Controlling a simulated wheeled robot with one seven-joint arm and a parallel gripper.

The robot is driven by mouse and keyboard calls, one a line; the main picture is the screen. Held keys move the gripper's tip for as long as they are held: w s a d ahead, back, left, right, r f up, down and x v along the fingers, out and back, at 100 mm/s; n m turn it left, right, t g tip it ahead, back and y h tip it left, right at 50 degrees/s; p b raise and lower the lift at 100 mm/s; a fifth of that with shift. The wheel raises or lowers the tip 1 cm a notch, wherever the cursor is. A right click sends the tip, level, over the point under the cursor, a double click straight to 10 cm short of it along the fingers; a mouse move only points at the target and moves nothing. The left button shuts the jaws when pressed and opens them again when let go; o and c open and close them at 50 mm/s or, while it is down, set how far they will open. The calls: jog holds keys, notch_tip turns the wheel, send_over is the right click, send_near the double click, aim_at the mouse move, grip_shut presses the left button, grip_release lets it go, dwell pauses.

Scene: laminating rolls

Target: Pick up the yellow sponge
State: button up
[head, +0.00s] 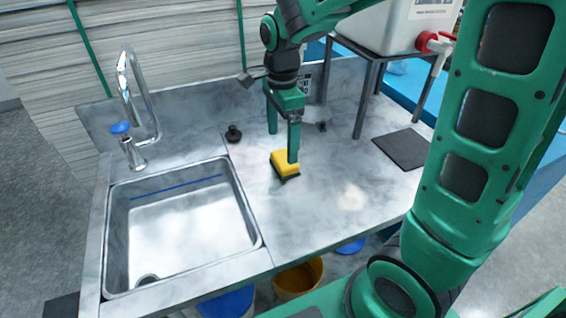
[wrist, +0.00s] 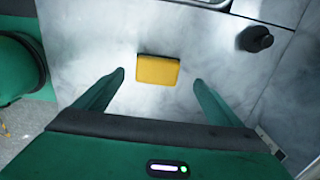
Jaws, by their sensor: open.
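The yellow sponge (head: 285,162) with a dark underside lies on the metal counter, right of the sink, in the head view. In the wrist view the sponge (wrist: 158,70) lies flat, a little beyond the fingertips and roughly centred between them. My gripper (head: 283,147) points down over the counter, and one finger overlaps part of the sponge in the head view. In the wrist view my gripper (wrist: 160,76) has its two green fingers spread wide, with nothing held. The exact height of the fingertips above the counter is hard to tell.
The sink (head: 185,225) with a chrome faucet (head: 135,110) is at the left. A black plug (head: 233,133) stands near the sponge, and a dark mat (head: 403,148) lies at right. A white tank (head: 395,22) sits on a stand behind. The counter front is clear.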

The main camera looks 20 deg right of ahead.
aim_at(282, 159)
jog(key=shift+s+f, duration=0.2)
jog(key=shift+f, duration=2.6)
jog(key=c, duration=1.2)
jog(key=shift+c, duration=0.2)
jog(key=shift+r, duration=0.1)
notch_tip(282, 159, up, 18)
